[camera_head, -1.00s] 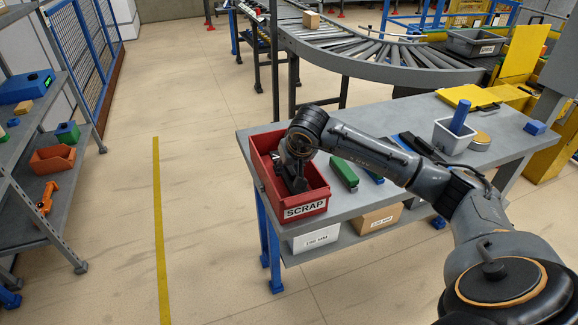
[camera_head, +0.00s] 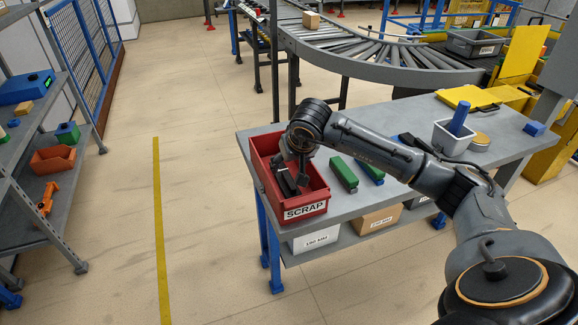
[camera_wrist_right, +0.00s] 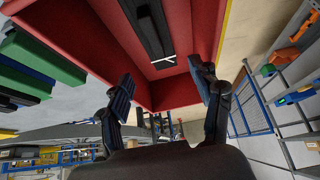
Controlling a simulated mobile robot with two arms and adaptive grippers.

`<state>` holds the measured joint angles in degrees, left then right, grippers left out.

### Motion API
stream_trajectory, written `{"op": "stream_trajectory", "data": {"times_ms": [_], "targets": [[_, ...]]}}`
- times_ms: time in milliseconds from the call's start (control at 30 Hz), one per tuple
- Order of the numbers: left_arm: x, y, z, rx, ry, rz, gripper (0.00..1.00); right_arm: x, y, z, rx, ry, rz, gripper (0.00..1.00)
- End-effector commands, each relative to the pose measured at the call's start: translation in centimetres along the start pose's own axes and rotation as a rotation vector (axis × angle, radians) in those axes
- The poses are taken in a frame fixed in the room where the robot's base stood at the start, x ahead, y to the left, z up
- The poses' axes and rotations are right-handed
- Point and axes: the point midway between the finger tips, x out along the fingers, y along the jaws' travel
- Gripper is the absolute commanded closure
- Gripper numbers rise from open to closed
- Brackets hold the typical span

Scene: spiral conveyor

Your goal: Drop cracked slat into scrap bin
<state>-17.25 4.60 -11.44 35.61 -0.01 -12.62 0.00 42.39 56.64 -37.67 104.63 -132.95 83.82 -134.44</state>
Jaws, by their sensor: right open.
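The red scrap bin (camera_head: 262,160), labelled SCRAP, stands at the left end of the grey workbench. The dark slat (camera_head: 287,182) lies inside the bin, apart from my fingers. In the right wrist view the same black slat (camera_wrist_right: 150,28) shows a white crack-like mark near its close end, between the red bin walls (camera_wrist_right: 85,35). My right gripper (camera_head: 297,165) is over the bin, partly hidden by its own wrist. In the wrist view the right gripper (camera_wrist_right: 165,92) has its two fingers spread with nothing between them. My left gripper is not in view.
Green slats (camera_head: 343,174) lie on the bench right of the bin, near a grey container (camera_head: 452,137) holding a blue piece. A curved roller conveyor (camera_head: 370,60) runs behind the bench. A shelf rack (camera_head: 40,160) stands left; open floor lies between.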

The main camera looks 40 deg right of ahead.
Motion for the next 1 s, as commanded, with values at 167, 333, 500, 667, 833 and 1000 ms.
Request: {"op": "stream_trajectory", "data": {"times_ms": [167,333,500,667,833,1000], "targets": [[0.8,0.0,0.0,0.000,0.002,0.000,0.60,-4.2,0.1,0.0,-0.003,0.006,0.002,0.35],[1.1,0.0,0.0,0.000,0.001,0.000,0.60,-7.6,0.1,0.1,-0.003,0.004,0.001,0.35],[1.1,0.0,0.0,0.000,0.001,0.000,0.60,-9.6,0.0,0.1,0.000,0.002,0.001,0.35],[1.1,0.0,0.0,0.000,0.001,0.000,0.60,-10.3,0.0,0.1,-0.001,-0.001,0.001,0.35],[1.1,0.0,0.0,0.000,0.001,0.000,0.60,-10.3,0.0,0.1,-0.001,-0.001,0.001,0.35],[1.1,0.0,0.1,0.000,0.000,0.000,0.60,-10.3,0.0,0.1,-0.001,-0.001,0.001,0.35]]}}
